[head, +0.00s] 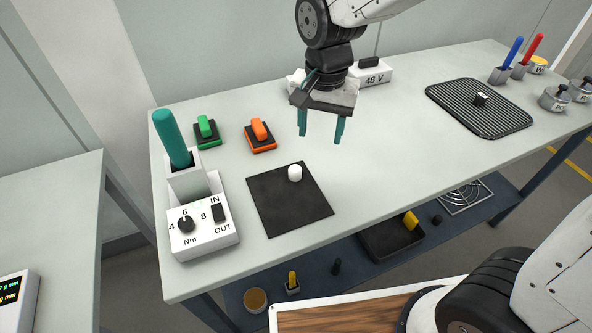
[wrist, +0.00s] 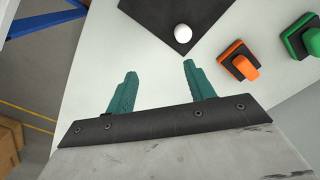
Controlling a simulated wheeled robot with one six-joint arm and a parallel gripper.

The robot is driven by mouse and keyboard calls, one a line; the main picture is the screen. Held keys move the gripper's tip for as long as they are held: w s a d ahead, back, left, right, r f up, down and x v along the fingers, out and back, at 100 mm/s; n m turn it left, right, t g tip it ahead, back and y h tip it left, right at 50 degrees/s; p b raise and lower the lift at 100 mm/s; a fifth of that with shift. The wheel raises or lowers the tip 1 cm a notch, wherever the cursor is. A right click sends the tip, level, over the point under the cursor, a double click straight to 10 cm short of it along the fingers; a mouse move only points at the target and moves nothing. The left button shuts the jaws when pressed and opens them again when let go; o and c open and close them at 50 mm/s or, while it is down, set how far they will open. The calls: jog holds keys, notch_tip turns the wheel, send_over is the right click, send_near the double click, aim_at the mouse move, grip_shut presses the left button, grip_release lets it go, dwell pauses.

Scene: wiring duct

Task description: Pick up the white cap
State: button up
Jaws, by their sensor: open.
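The white cap (head: 295,172) is a small, short cylinder on a black square mat (head: 290,208) on the light table. It stands near the mat's back edge. In the wrist view the cap (wrist: 183,33) shows at the top, on a corner of the dark mat (wrist: 156,14). My gripper (head: 321,139) has two teal fingers, open and empty, above the table, higher than the cap and to its right in the head view. In the wrist view the gripper (wrist: 160,68) has its fingers wide apart, and the cap lies beyond the fingertips.
An orange switch (head: 260,135) and a green switch (head: 206,131) stand behind the mat. A white torque box (head: 203,228) with a teal-handled tool (head: 172,138) stands left. A 48 V box (head: 371,75) is behind my gripper. A ribbed black mat (head: 478,107) lies right. Table between is clear.

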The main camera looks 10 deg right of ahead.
jog(key=m, duration=0.1)
send_over(295, 168)
jog(key=f, duration=0.4)
jog(key=shift+w+d, duration=0.1)
jog(key=shift+d, duration=0.15)
jog(key=f, duration=0.7)
jog(key=shift+a+f, duration=0.25)
jog(key=shift+f, duration=0.05)
jog(key=c, duration=1)
